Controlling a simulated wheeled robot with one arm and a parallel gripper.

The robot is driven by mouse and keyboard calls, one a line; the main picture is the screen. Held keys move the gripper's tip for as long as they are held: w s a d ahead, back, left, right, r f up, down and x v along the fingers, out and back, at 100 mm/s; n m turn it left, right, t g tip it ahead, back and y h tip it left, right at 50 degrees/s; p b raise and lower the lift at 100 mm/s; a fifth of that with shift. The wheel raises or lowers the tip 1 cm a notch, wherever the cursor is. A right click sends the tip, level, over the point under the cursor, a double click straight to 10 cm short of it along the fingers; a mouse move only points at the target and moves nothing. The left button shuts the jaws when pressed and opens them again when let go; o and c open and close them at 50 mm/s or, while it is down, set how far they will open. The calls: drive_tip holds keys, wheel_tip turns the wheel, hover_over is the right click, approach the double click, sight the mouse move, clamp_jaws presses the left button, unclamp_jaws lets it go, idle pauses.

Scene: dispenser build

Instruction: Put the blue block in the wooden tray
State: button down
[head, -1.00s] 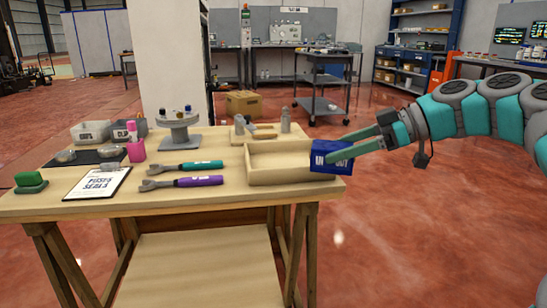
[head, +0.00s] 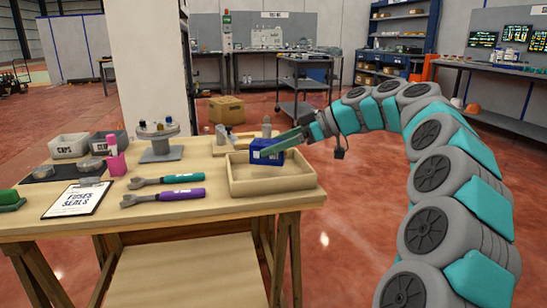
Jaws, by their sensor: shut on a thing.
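The blue block (head: 263,155) is a dark blue box with white lettering. It is over the wooden tray (head: 274,186), toward its back. My gripper (head: 285,145) reaches in from the right with green fingers and is shut on the block. I cannot tell whether the block's underside touches the tray floor or hangs just above it. The tray is a shallow, light wooden box at the right end of the table, and I see nothing else in it.
Two wrenches, one teal (head: 175,180) and one purple (head: 162,197), lie left of the tray. A clipboard (head: 78,200) lies at the left.

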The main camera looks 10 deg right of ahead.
sight(285, 153)
drive_tip(key=shift+w+a+f, duration=0.1)
drive_tip(key=shift+w+f, duration=0.05)
drive_tip(key=shift+w, duration=0.1)
drive_tip(key=shift+f, duration=1.55)
drive_tip(key=shift+f, duration=0.15)
unclamp_jaws()
drive_tip(key=v, duration=1.2)
